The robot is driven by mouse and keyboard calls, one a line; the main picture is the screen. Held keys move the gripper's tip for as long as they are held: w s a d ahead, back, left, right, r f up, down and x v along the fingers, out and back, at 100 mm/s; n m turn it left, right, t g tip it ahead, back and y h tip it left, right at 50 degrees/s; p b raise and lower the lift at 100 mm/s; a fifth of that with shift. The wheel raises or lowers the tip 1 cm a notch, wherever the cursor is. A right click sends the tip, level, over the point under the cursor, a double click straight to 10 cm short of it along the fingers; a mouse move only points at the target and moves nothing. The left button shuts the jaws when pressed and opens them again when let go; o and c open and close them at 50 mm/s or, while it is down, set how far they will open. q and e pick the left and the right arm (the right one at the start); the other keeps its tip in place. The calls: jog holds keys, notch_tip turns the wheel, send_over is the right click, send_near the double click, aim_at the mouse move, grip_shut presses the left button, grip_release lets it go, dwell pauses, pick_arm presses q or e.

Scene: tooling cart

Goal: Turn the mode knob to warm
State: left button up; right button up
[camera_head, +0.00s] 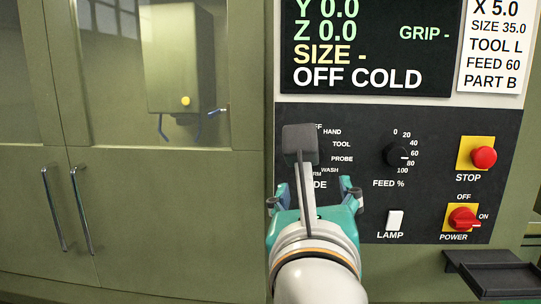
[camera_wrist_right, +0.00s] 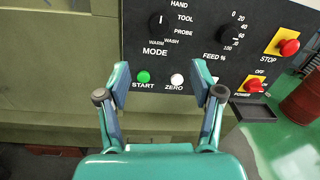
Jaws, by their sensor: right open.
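The mode knob (camera_wrist_right: 155,21) is a round black knob with a white line, at the top of the right wrist view. The line looks about upright; I cannot tell for certain which label it marks. HAND, TOOL, PROBE, WASH and WARM (camera_wrist_right: 156,43) are printed along its right side and below. My right gripper (camera_wrist_right: 160,85) is open and empty, its fingers apart below the knob in that view. In the head view my right gripper (camera_head: 315,195) and wrist hide the knob. The display (camera_head: 366,45) reads OFF COLD. My left gripper is in neither view.
Near the mode knob are the green START button (camera_wrist_right: 143,76), white ZERO button (camera_wrist_right: 177,80) and FEED knob (camera_head: 397,155). Red STOP (camera_head: 484,156) and POWER switch (camera_head: 463,217) sit to the right. A dark tray (camera_head: 492,272) juts out below. Door handles (camera_head: 54,210) stand at left.

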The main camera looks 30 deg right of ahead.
jog(key=p+x, duration=0.2)
jog(key=x, duration=1.3)
jog(key=shift+w+f+p, duration=0.15)
jog(key=shift+p, duration=0.25)
jog(key=c, duration=1.1)
jog(key=shift+d, duration=0.2)
jog(key=shift+c, duration=0.2)
jog(key=shift+a, duration=0.1)
